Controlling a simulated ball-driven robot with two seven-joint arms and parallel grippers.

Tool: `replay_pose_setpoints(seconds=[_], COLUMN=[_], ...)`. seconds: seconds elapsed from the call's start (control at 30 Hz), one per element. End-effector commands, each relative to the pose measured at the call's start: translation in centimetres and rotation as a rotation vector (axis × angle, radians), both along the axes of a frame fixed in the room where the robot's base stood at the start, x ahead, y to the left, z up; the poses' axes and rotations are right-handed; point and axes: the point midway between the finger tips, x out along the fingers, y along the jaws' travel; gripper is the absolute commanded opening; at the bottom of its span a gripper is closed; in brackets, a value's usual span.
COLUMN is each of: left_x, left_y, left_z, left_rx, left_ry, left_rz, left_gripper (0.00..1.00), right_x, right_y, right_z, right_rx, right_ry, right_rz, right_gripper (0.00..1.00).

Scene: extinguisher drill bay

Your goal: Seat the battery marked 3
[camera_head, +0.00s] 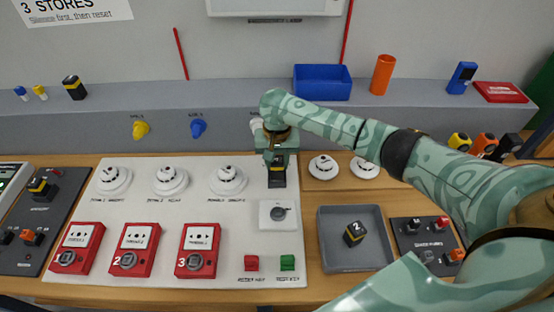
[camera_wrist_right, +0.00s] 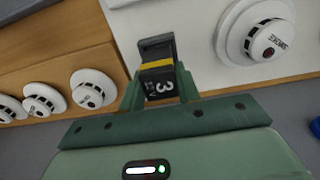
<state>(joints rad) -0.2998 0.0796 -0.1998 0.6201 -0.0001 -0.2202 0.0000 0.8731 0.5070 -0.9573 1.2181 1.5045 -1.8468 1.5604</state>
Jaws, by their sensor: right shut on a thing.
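My right gripper (camera_head: 278,162) is over the top right part of the white panel, pointing down. It is shut on the battery marked 3 (camera_wrist_right: 160,86), a black block with a yellow band, which shows between its fingers in the right wrist view. My left gripper is not in view.
A grey tray (camera_head: 327,262) holds a battery marked 2 (camera_head: 354,233). White detectors (camera_head: 228,180) and red call points (camera_head: 198,250) are on the white panel (camera_head: 140,215). A blue bin (camera_head: 322,82) and an orange cylinder (camera_head: 382,75) stand on the back ledge. Another battery (camera_head: 74,87) stands there at left.

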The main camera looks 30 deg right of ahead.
Motion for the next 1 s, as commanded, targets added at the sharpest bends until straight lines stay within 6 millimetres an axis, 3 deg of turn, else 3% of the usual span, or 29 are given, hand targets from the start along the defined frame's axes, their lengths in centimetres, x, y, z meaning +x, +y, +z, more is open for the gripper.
replay_pose_setpoints(seconds=[1.0], left_x=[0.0], left_y=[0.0], left_z=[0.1], left_rx=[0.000], left_ry=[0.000], left_rz=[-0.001], left_gripper=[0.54], right_x=[0.0], right_y=[0.0], right_z=[-1.5], right_rx=[0.000], right_ry=[0.000], right_rz=[0.000], right_gripper=[0.01])
